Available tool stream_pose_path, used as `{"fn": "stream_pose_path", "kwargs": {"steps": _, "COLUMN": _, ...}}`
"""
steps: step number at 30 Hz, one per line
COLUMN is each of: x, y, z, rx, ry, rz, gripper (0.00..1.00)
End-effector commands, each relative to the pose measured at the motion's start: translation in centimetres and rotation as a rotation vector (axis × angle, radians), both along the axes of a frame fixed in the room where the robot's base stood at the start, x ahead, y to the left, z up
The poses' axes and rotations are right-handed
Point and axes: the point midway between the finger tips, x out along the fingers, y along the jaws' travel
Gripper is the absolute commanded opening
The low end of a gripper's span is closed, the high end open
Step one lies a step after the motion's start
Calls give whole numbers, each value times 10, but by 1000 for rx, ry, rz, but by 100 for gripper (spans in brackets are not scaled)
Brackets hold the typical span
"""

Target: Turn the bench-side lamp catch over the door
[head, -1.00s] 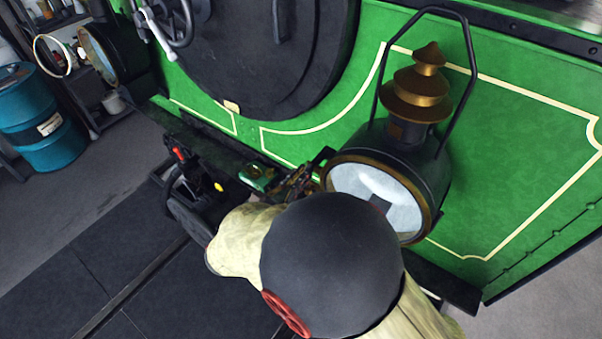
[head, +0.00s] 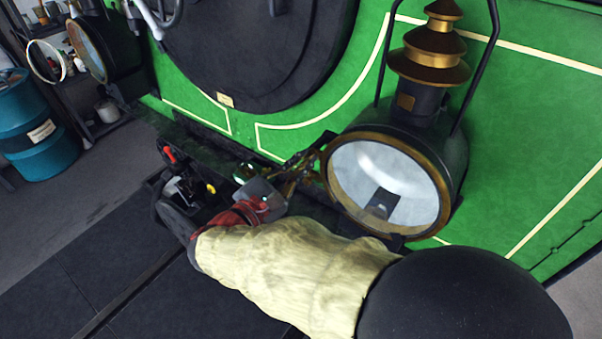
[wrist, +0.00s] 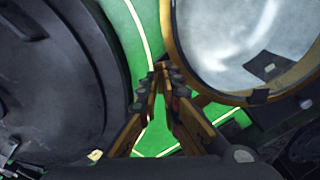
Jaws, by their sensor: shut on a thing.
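The near lamp (head: 425,130) is black with a stepped brass chimney and stands in front of the green panel. Its round glass door (head: 385,185) has a brass rim and looks closed over the front. My gripper (head: 322,146) reaches the left edge of this rim. In the wrist view my gripper (wrist: 162,72) has its fingertips together right beside the brass rim, with the glass door (wrist: 235,40) to the right. It is shut on the small lamp catch, which the fingertips almost wholly hide. I cannot tell how far the catch is turned.
A second lamp (head: 92,50) stands at the far left by shelves. The green front (head: 540,130) and round black smokebox door (head: 260,50) lie close behind my gripper. A blue drum (head: 35,125) stands at left. The dark floor (head: 60,270) at lower left is clear.

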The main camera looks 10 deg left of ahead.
Motion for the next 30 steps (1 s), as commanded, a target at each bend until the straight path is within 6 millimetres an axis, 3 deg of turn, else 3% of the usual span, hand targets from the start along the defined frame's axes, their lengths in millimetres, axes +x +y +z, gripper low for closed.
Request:
{"fn": "stream_pose_path", "kwargs": {"steps": 1, "x": 0, "y": 0, "z": -7, "rx": 47, "ry": -21, "rz": 2, "gripper": 0}}
{"fn": "stream_pose_path", "kwargs": {"steps": 18, "x": -1, "y": -3, "z": -11, "rx": 534, "ry": -224, "rz": 2, "gripper": 0}}
{"fn": "stream_pose_path", "kwargs": {"steps": 30, "x": -1, "y": -3, "z": -9, "rx": 759, "ry": -317, "rz": 3, "gripper": 0}}
